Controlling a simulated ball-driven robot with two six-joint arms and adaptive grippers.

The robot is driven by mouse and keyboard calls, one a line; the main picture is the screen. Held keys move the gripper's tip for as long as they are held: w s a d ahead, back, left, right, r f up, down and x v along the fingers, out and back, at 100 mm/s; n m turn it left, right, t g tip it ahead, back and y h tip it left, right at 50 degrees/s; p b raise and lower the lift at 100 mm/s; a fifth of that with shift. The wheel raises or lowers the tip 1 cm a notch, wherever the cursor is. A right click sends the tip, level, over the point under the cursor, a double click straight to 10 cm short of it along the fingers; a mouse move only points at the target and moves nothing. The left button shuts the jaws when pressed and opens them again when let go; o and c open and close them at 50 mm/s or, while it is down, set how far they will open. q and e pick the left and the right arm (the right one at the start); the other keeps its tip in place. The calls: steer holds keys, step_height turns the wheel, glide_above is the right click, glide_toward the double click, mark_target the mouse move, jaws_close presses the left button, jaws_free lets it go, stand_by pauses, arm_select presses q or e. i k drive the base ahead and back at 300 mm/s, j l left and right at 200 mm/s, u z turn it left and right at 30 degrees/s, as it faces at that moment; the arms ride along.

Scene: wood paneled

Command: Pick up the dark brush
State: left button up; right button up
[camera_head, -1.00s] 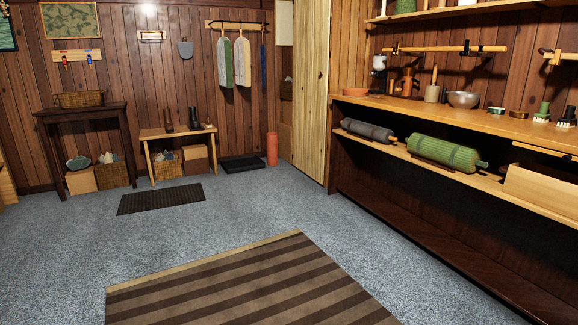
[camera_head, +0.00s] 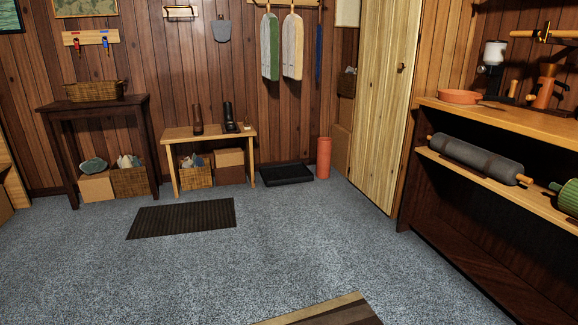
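I cannot make out a dark brush for certain. On the small wooden bench (camera_head: 185,133) by the back wall stand a brown boot-like thing (camera_head: 197,120) and a black boot-like thing (camera_head: 228,115). A small item (camera_head: 247,127) lies at the bench's right end, too small to tell what it is. Neither of my grippers shows in the head view.
A striped rug (camera_head: 330,312) lies at the bottom edge and a dark mat (camera_head: 182,218) before the bench. A dark table (camera_head: 92,104) with a basket (camera_head: 95,91) stands left. A long workbench (camera_head: 500,118) lines the right. The carpet between is clear.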

mark_target(247, 125)
steer(key=i, duration=2.65)
steer(key=i+l, duration=0.1)
steer(key=i, duration=2.5)
steer(key=j+u, duration=0.05)
steer(key=j, duration=0.05)
